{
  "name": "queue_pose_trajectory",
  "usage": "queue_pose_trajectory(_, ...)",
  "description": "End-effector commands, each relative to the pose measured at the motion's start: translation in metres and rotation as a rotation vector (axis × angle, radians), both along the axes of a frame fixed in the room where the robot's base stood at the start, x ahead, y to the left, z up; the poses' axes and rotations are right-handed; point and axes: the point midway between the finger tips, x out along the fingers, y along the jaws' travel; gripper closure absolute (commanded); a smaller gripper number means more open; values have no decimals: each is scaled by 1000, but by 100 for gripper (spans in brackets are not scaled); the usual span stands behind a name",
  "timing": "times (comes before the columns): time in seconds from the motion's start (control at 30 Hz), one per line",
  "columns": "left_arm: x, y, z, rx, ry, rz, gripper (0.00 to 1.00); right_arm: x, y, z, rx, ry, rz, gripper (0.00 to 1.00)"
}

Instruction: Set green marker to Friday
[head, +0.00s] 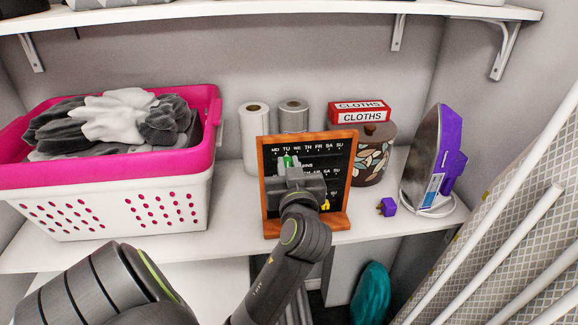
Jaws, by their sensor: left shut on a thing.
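The day board (340,180) is black with a wooden frame and stands upright on the shelf. Its upper row reads MO TU WE TH FR SA SU, with a second row lower down. The green marker (288,161) is just below the upper row, around TU and WE, left of FR. My left gripper (290,168) is shut on it in front of the board and hides part of it. A yellow marker (325,205) shows low on the board, partly behind my wrist. My right gripper is not in view.
A pink and white laundry basket (110,210) stands left of the board. Paper rolls (254,135), a patterned pot (372,160) and a red CLOTHS box (360,113) stand behind. A purple iron (440,160) and plug (387,207) are right. An upper shelf (270,12) hangs above.

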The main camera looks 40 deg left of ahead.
Motion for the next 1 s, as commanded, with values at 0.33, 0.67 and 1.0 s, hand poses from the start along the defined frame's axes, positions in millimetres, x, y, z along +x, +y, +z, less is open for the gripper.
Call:
queue_pose_trajectory(0.33, 24, -19, -3, -6, -4, -2, 100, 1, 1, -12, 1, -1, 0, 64)
queue_pose_trajectory(0.67, 56, -45, -1, 0, 0, -1, 100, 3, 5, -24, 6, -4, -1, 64)
queue_pose_trajectory(1.0, 56, -45, 0, 1, 1, 0, 76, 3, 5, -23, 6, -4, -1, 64)
